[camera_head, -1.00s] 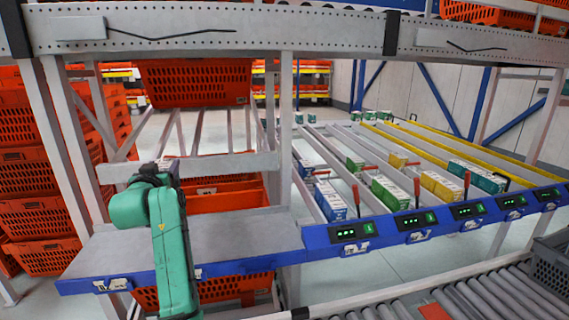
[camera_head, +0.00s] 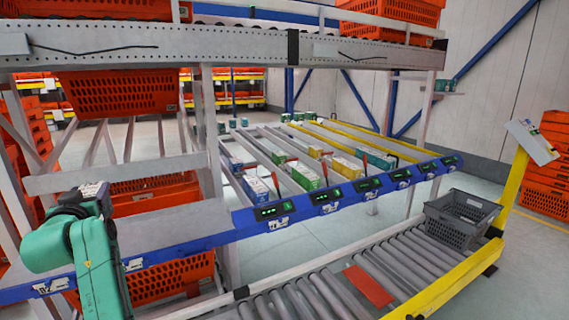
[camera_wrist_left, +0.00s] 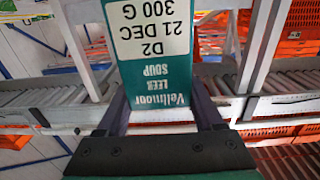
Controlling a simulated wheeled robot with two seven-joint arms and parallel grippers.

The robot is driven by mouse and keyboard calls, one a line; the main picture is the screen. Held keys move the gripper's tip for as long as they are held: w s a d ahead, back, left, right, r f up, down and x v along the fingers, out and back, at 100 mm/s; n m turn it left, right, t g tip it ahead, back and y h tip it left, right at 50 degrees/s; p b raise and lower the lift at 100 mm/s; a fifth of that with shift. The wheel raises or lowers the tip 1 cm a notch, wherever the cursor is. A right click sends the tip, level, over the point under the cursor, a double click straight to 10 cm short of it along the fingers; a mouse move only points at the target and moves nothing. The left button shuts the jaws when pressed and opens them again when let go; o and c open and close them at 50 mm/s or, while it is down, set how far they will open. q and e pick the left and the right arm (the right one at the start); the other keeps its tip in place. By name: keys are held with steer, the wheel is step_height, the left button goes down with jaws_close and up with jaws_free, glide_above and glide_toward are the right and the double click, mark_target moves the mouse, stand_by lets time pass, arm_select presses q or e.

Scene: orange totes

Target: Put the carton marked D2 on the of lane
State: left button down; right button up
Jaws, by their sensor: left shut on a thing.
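The carton marked D2 (camera_wrist_left: 155,50) fills the top middle of the left wrist view. In the head view my left arm is at the far left, in front of the shelf; the carton cannot be made out there. The sloping lanes (camera_head: 283,142) hold teal, green, yellow and blue-white cartons. I cannot tell which lane the task means. My right gripper is not in view.
A blue front rail (camera_head: 325,197) with lit displays edges the lanes. A roller conveyor (camera_head: 330,290) runs in front, bearing a grey crate (camera_head: 429,217) and a red-orange plate (camera_head: 369,286). Orange totes (camera_head: 115,92) hang at the left. A bare grey shelf (camera_head: 165,222) lies left of the lanes.

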arm_select(q)
steer(key=s+d+f+m+t+h+p, duration=0.1)
steer(key=d+f+m+h+p, duration=0.4)
steer(key=d+f, duration=1)
steer(key=s+d+f+h+p, duration=0.1)
steer(key=s+d+f+p, duration=0.1)
steer(key=s+d, duration=0.5)
steer(key=s+d+f+h+p, duration=0.2)
steer(key=s+d, duration=0.6)
steer(key=s, duration=0.4)
step_height(320, 180, down, 2)
steer(key=shift+s+d+f+t+p, duration=0.15)
steer(key=shift+s+f+t+p, duration=0.1)
steer(key=shift+s+t+p, duration=0.25)
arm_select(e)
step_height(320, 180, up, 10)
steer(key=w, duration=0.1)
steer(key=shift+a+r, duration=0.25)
arm_select(q)
steer(key=shift+w, duration=0.1)
